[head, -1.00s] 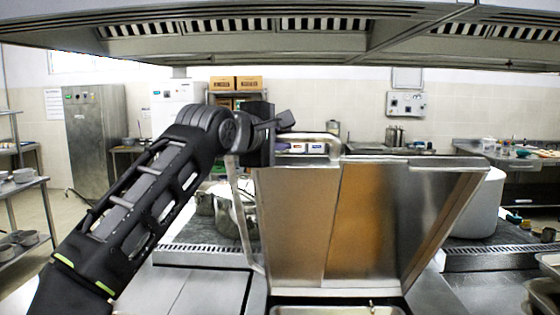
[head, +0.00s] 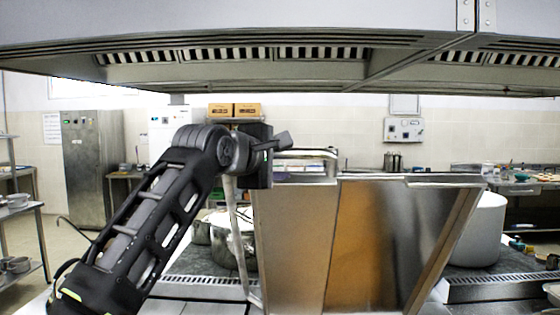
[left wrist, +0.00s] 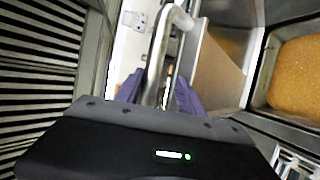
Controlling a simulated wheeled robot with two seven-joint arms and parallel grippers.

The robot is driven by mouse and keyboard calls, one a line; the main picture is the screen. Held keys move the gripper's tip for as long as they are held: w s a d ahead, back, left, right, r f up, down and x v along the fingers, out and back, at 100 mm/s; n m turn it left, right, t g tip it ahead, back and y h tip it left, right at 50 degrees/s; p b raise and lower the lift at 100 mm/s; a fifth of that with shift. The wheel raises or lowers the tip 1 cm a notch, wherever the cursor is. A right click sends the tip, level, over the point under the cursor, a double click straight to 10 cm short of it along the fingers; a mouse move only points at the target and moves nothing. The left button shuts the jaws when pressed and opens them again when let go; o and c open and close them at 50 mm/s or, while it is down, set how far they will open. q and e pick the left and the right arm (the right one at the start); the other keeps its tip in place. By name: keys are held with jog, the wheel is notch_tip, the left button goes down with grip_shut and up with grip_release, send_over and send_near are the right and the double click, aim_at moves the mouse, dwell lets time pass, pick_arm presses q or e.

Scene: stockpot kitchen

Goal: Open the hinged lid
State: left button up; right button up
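The hinged lid (head: 300,245) is a large steel panel that stands raised, close to upright, in the middle of the head view. Its bar handle (head: 305,153) is at the top left of the lid and also shows in the left wrist view (left wrist: 157,50). My left gripper (head: 281,140) is at the handle. In the left wrist view its purple fingers (left wrist: 160,90) stand apart on both sides of the bar, with a gap visible to the right of it. Contact with the bar cannot be made out. My right gripper is out of view.
An orange-brown filled pan (left wrist: 298,72) shows beside the lid in the left wrist view. An extractor hood (head: 250,65) hangs above. Steel pots (head: 225,235) stand left of the lid, and a big white pot (head: 478,230) stands to its right.

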pick_arm(q)
jog(key=shift+s, duration=0.1)
jog(key=b+v, duration=0.3)
jog(key=v, duration=0.4)
jog(key=shift+s+a+b, duration=0.2)
jog(key=shift+s+b, duration=0.1)
jog(key=shift+b, duration=0.05)
